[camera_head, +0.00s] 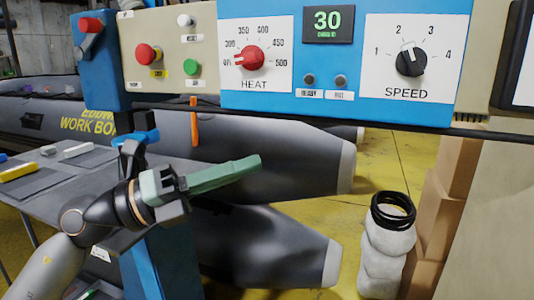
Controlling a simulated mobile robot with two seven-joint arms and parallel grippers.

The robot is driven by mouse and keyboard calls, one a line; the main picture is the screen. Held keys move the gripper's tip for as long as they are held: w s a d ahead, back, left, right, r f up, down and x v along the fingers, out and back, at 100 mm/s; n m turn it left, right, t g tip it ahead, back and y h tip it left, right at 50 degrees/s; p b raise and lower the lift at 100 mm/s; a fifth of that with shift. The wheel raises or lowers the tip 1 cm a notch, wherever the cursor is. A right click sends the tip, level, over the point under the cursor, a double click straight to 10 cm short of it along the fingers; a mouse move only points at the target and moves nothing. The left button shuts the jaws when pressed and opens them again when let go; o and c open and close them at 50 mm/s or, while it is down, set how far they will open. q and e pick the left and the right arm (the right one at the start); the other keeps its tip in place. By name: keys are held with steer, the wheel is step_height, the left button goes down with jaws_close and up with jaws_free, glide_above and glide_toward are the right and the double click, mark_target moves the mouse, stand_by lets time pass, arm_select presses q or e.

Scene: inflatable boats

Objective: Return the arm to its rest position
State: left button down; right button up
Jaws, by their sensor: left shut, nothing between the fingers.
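My left arm (75,222) comes in from the lower left. Its gripper (256,163) has green fingers, closed together and pointing right and slightly up. Nothing shows between the fingers. The gripper is below the control panel (285,100) in the picture and in front of grey inflatable tubes. My right gripper is not in view.
The panel carries a red HEAT dial (249,58), a black SPEED dial (411,59), a display reading 30 (327,22) and buttons. A grey table (95,178) stands left. White rolls (387,245) with black rings (393,212) and cardboard boxes (448,190) stand right.

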arm_select(q)
steer(key=w+a+f+n+t+y, duration=0.1)
steer(key=a+f+n+t+y, duration=0.25)
steer(key=f+n, duration=0.65)
steer(key=w+a+f+n+t+y, duration=0.1)
steer(key=a+f+n+t+y, duration=0.3)
steer(key=f+n, duration=0.6)
steer(key=w+a+f+n+t+y, duration=0.1)
steer(key=a+f+n+t+y, duration=0.1)
steer(key=f+n+t+y, duration=0.6)
steer(key=s+a+f+n+g+y, duration=0.1)
steer(key=s+f+n+g, duration=0.45)
steer(key=s+f, duration=0.5)
steer(key=s+f+n+g, duration=0.55)
steer(key=s+f, duration=0.25)
steer(key=f, duration=0.6)
step_height(320, 180, up, 13)
steer(key=s+a+y+p, duration=0.1)
steer(key=a+p, duration=0.1)
steer(key=p, duration=1.7)
steer(key=shift+s+a+r, duration=0.15)
steer(key=shift+s+a, duration=0.1)
steer(key=shift+a, duration=0.05)
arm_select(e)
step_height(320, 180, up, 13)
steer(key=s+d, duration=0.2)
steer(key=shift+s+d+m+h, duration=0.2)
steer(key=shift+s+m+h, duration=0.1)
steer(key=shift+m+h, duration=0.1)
